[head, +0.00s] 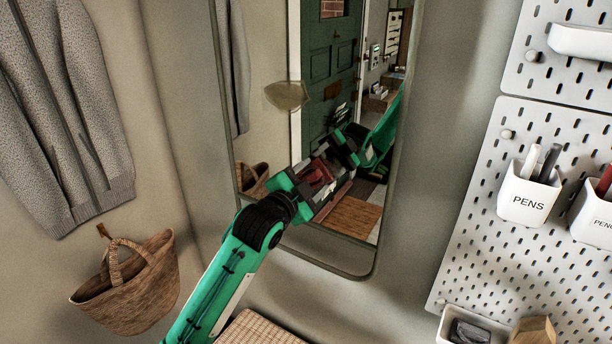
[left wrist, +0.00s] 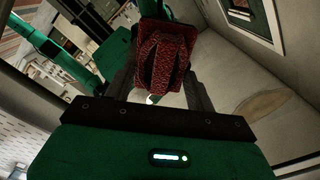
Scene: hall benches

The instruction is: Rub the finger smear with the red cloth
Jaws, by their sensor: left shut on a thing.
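The finger smear (head: 287,95) is a dull tan patch on the mirror (head: 270,140) in the head view. It also shows in the left wrist view (left wrist: 263,103), right of the cloth. My left gripper (head: 316,186) is in front of the mirror's lower part, below and slightly right of the smear. It is shut on the folded red cloth (left wrist: 162,62), which is clear of the smear. The cloth also shows in the head view (head: 318,173), partly hidden by the fingers. I cannot tell whether it touches the glass. My right gripper is not in view.
The mirror reflects my arm, a green door and a mat. A grey jacket (head: 62,110) and a woven basket (head: 130,285) hang at left. At right is a white pegboard (head: 480,230) with a pen cup (head: 528,198).

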